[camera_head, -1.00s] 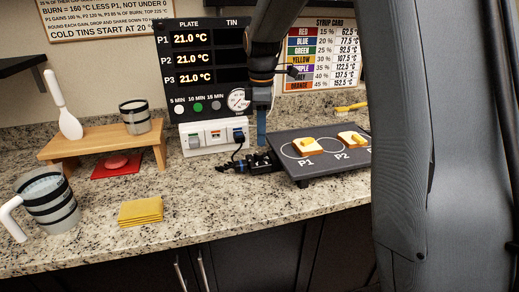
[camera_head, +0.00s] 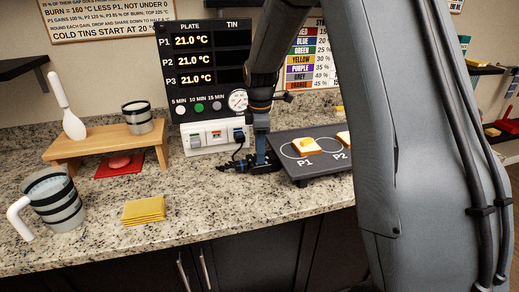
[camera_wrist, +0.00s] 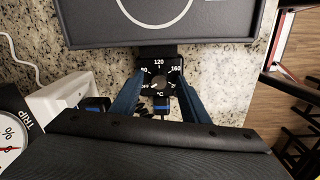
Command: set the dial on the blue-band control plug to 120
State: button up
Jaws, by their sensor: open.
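The blue-band control plug (camera_wrist: 176,84) is a black block at the near edge of the hotplate. Its face shows 80, 120, 160, OFF and °C around a round dial (camera_wrist: 160,83). I cannot tell which mark the dial points to. A blue band (camera_wrist: 163,118) shows at its lower side. My gripper (camera_wrist: 160,84) is open, with one blue finger on each side of the dial; I cannot tell whether they touch it. In the head view my gripper (camera_head: 262,164) is down at the black plug, which it partly hides.
The dark hotplate (camera_head: 325,175) adjoins the plug, with yellow-topped pieces on P1 and P2. A white socket panel (camera_head: 210,148) and the display board (camera_head: 203,88) stand behind. A wooden stand (camera_head: 85,145), striped jug (camera_head: 55,205) and yellow cloth (camera_head: 144,210) are left.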

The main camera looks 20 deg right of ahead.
grip_shut()
jog(key=shift+m, duration=0.4)
jog(key=m, duration=0.3)
jog(key=shift+m, duration=0.4)
jog(key=m, duration=0.5)
jog(key=shift+a+p, duration=0.1)
jog(key=shift+p, duration=0.3)
jog(key=m, duration=0.7)
jog(key=shift+w+m+g, duration=0.1)
jog(key=shift+m+g, duration=0.2)
jog(key=shift+m, duration=0.1)
jog(key=m, duration=0.6)
jog(key=shift+w+a+r, duration=0.1)
jog(key=shift+m, duration=0.3)
